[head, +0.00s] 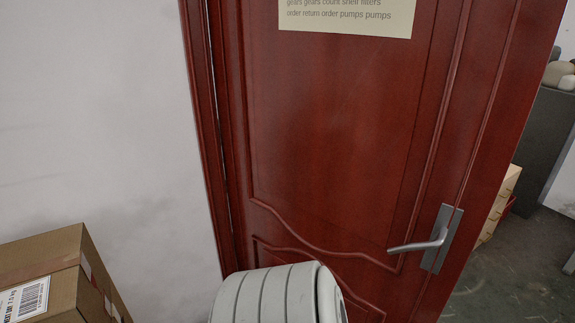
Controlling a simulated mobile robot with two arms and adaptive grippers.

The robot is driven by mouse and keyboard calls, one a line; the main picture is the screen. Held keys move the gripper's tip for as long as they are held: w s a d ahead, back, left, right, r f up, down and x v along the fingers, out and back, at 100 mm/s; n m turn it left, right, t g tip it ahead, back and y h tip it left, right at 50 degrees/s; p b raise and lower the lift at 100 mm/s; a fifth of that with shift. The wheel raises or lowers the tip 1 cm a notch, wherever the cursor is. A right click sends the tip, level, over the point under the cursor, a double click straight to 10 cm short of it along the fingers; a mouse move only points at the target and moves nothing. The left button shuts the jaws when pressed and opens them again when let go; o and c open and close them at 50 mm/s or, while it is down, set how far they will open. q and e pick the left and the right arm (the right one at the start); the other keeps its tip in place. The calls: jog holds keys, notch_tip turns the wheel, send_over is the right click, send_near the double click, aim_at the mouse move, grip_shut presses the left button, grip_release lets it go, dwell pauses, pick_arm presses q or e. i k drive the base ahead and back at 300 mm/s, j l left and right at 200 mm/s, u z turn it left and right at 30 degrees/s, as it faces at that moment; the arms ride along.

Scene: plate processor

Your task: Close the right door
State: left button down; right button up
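A dark red wooden door (330,130) fills the middle of the head view. It stands ajar: its hinge side meets the red frame (203,130) on the left, and a room shows past its free edge on the right. A silver lever handle (425,242) sits near the free edge, low on the right. A paper sign (347,16) is on the door at the top. A pale grey rounded, ribbed part at the bottom middle covers the lower door; it looks like one of my arm links. Neither gripper shows.
Cardboard boxes (45,270) are stacked at the lower left by the white wall (95,110). Past the door's free edge are more boxes (500,205), a dark grey cabinet (545,145) and open dark floor (515,285).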

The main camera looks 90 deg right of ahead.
aim_at(351, 132)
jog(key=z, duration=2.95)
